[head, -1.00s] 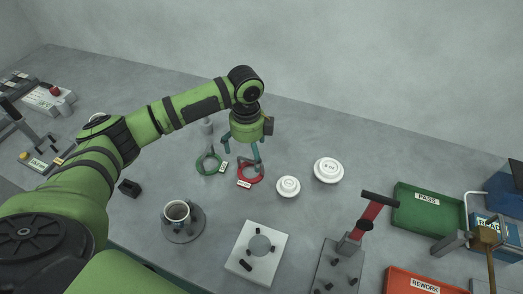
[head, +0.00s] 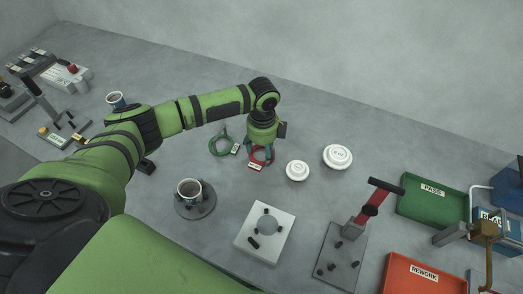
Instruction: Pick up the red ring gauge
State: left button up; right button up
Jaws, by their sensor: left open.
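The red ring gauge (head: 268,161) lies flat on the grey table with a small white label (head: 255,167) at its lower left. My left gripper (head: 262,150) points down over it, its teal fingers apart around the far part of the ring. The gripper and its fingers hide part of the ring. I cannot tell whether the fingertips touch it. A green ring gauge (head: 213,147) with its own white label lies just left of the red one. My right gripper is not in the head view.
White round discs (head: 338,156) lie right of the rings.

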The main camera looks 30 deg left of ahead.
pick_arm(q)
jog(key=shift+s+d+f, duration=0.1)
jog(key=shift+s, duration=0.05)
jog(key=c, duration=0.6)
jog(key=shift+s, duration=0.1)
grip_shut()
jog(key=shift+s+f, duration=0.1)
jog(key=shift+f, duration=0.05)
